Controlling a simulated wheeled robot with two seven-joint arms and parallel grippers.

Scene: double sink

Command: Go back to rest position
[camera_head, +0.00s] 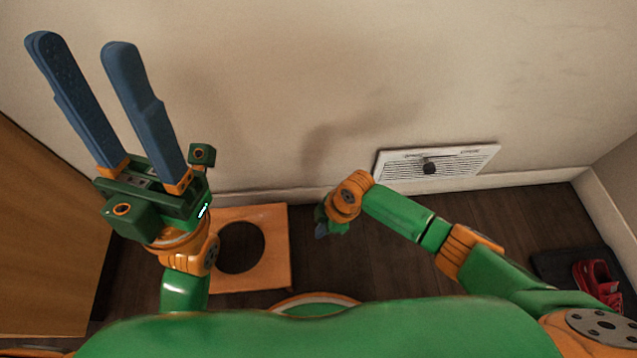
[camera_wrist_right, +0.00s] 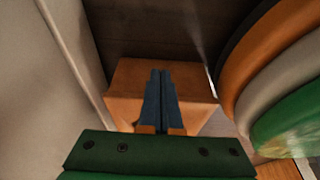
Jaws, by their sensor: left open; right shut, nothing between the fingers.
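My left gripper (camera_head: 90,95) is raised at the left of the head view, with its two long blue fingers apart and nothing between them. My right arm reaches in from the right and bends at an orange joint. My right gripper (camera_head: 321,230) is mostly hidden below that joint in the head view. In the right wrist view the right gripper (camera_wrist_right: 160,75) has its two blue fingers together, with nothing between them. Its fingers point toward an orange box-like thing (camera_wrist_right: 195,80), apparently at some distance.
A pale wall (camera_head: 270,100) with a white vent (camera_head: 437,161) is in front. An orange square piece with a round hole (camera_head: 270,271) is at the lower left. A wooden panel (camera_head: 45,220) stands at the left. A red shoe (camera_head: 597,283) lies on a dark mat at the right. Dark floor lies between.

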